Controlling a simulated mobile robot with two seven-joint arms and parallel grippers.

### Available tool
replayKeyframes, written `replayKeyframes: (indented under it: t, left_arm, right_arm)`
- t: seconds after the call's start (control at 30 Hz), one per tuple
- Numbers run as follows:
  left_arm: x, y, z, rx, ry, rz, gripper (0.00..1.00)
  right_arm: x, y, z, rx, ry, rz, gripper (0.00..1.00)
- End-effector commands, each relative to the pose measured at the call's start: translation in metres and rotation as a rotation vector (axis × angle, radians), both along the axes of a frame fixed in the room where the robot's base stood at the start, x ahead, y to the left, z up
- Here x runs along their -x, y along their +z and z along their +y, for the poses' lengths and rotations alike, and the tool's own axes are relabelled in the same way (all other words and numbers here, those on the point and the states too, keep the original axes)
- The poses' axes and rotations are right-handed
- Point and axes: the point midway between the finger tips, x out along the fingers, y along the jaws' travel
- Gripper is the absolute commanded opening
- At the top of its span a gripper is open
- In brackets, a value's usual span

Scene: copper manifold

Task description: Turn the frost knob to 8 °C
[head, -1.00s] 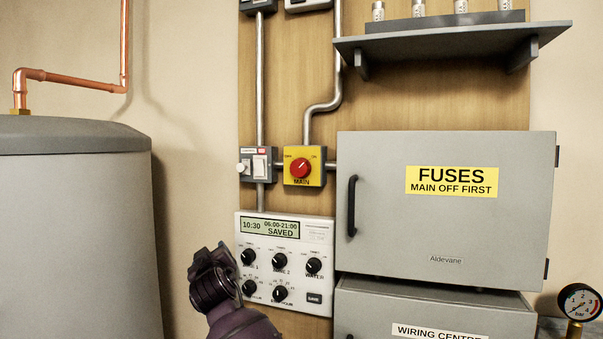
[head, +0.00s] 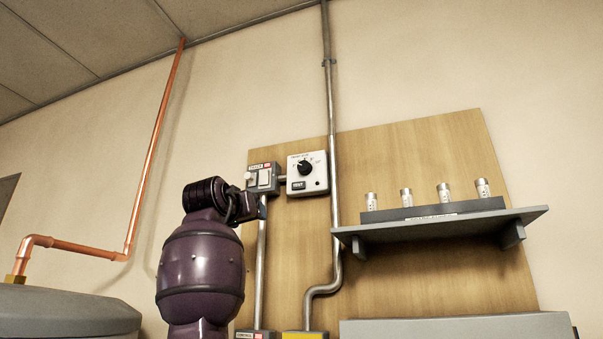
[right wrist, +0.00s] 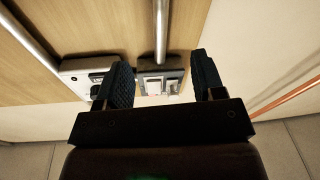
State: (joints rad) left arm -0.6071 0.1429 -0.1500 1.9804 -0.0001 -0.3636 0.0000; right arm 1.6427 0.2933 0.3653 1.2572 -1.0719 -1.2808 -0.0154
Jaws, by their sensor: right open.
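The frost control is a pale box (head: 318,181) with a black round knob (head: 305,167), high on the wooden board in the head view. The knob's scale is too small to read. In the right wrist view the box (right wrist: 80,73) is at left, partly hidden by a finger; its knob is not clearly visible. My right gripper (head: 250,205) is just left of and below the box in the head view. In the right wrist view its fingers (right wrist: 162,78) are apart and empty, with a switch plate seen between them. My left gripper is not in view.
The switch plate (head: 262,179) with a pale rocker adjoins the frost box on the left. A metal conduit (head: 331,100) runs vertically just right of the box. A grey shelf (head: 440,228) with several metal cylinders projects at right.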

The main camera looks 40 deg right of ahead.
Motion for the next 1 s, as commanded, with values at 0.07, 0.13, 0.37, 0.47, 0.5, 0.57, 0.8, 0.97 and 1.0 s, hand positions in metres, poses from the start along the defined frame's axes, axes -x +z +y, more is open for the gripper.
replayKeyframes:
  t: [0.07, 0.13, 0.37, 0.47, 0.5, 0.57, 0.8, 0.97, 1.0]
  left_arm:
    - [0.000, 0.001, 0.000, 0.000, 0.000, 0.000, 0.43]
    - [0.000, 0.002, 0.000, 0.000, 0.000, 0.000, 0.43]
    - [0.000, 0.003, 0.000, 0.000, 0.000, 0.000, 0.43]
    - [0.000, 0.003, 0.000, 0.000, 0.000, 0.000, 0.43]
    - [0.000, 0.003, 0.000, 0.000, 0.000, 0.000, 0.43]
    - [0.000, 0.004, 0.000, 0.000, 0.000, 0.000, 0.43]
    - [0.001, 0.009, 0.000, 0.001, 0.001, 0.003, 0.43]
    - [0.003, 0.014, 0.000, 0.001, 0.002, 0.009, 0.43]
    - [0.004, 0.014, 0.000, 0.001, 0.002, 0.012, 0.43]
  right_arm:
    - [0.030, 0.040, 0.001, -0.044, -0.023, -0.036, 0.62]
    - [0.054, 0.066, 0.001, -0.082, -0.042, -0.057, 0.62]
    - [0.113, 0.120, 0.001, -0.172, -0.077, -0.105, 0.62]
    - [0.124, 0.129, 0.001, -0.190, -0.084, -0.112, 0.62]
    - [0.127, 0.131, 0.000, -0.195, -0.086, -0.113, 0.62]
    - [0.128, 0.133, -0.002, -0.199, -0.087, -0.114, 0.62]
    - [0.115, 0.134, -0.027, -0.199, -0.089, -0.113, 0.62]
    - [0.102, 0.134, -0.052, -0.199, -0.088, -0.114, 0.62]
    - [0.098, 0.134, -0.058, -0.199, -0.088, -0.113, 0.62]
